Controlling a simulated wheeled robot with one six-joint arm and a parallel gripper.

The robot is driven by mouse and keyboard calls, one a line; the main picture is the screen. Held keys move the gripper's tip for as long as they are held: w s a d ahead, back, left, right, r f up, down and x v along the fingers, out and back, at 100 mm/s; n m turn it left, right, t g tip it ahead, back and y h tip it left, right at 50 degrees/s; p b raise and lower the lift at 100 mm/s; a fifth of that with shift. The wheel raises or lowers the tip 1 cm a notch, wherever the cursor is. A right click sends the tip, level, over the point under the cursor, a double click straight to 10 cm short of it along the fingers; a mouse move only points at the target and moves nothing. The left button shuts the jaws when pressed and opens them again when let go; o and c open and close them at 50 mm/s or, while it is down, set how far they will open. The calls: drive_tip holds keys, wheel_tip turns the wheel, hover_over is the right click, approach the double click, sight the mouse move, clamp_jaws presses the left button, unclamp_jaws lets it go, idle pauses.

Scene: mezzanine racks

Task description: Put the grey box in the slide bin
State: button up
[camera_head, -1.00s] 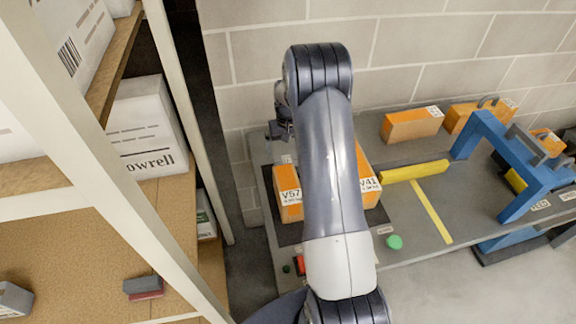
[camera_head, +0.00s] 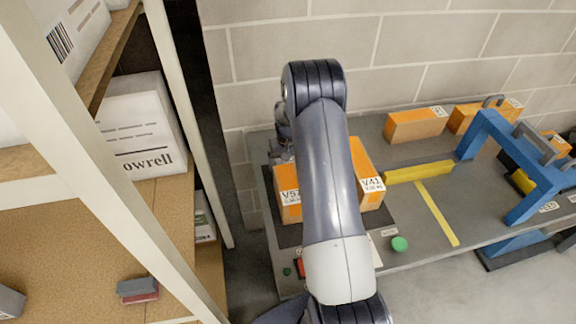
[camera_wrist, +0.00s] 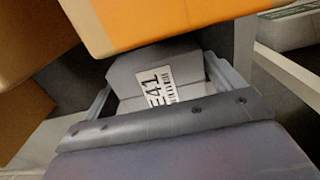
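In the wrist view, a grey box (camera_wrist: 152,75) with a white label ending in "41" sits between the two fingers of my gripper (camera_wrist: 165,85). The fingers lie along both its sides, and the gripper appears shut on it. In the head view, the wrist end of my arm (camera_head: 282,140) is over the left end of the bench, beside the orange boxes. The box is mostly hidden there behind my arm. I cannot pick out the slide bin in either view.
Orange boxes (camera_head: 370,185) stand at the bench's left end, partly behind my arm. A yellow bar (camera_head: 418,172), blue frame (camera_head: 490,130) and green button (camera_head: 399,244) are to the right. A rack (camera_head: 60,235) with white cartons (camera_head: 140,130) stands left. An orange box (camera_wrist: 150,20) is close in the wrist view.

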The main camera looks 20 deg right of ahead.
drive_tip(key=c, duration=0.8)
drive_tip(key=shift+r, duration=0.1)
drive_tip(key=shift+c, duration=0.2)
